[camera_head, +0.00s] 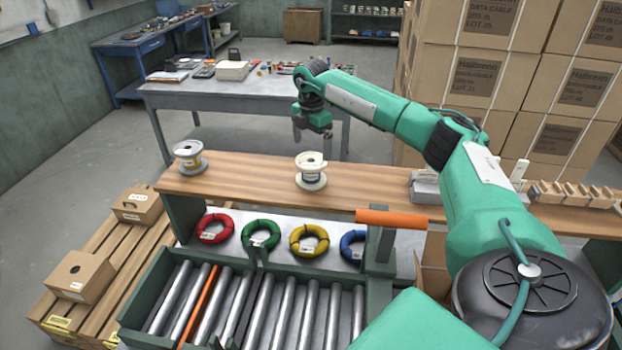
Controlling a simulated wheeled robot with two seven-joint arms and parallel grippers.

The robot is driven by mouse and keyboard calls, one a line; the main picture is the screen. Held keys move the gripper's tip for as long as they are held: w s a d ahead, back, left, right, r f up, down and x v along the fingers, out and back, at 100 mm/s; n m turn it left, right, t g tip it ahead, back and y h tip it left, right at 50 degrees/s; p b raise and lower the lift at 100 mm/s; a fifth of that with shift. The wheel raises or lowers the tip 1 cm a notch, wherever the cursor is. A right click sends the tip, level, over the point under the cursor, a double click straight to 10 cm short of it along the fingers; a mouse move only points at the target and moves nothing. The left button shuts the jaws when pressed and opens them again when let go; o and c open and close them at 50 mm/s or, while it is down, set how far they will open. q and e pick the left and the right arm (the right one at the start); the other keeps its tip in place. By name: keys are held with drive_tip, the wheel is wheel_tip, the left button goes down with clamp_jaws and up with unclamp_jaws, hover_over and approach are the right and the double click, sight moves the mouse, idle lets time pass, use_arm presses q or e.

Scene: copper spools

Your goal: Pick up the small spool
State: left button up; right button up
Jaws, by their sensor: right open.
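Two spools stand upright on the wooden shelf. A grey spool (189,158) with a white label on top is at the left end. A cream spool (311,172) with a dark band of wire is near the middle. They look close in size, so I cannot tell for sure which is the small one. My right gripper (312,142) points down above and behind the cream spool, with its fingers apart and nothing between them. It appears clear of the spool. My left gripper is not in view.
Coloured wire coils (261,235) lie below the shelf, behind a roller conveyor (256,305). An orange bar (391,219) rises at the front. Stacked cartons (480,75) stand at the right back. The shelf between the spools is clear.

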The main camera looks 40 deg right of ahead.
sight(312, 160)
wheel_tip(312, 160, down, 7)
drive_tip(key=b, duration=0.4)
drive_tip(key=shift+w+d, duration=0.15)
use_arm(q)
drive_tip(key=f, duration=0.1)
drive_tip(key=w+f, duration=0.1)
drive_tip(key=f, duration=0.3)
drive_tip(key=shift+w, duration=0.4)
use_arm(e)
drive_tip(key=c, duration=0.9)
drive_tip(key=shift+r, duration=0.1)
drive_tip(key=shift+c, duration=0.7)
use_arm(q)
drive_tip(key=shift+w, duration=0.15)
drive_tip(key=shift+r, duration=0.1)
use_arm(e)
drive_tip(key=shift+r, duration=0.1)
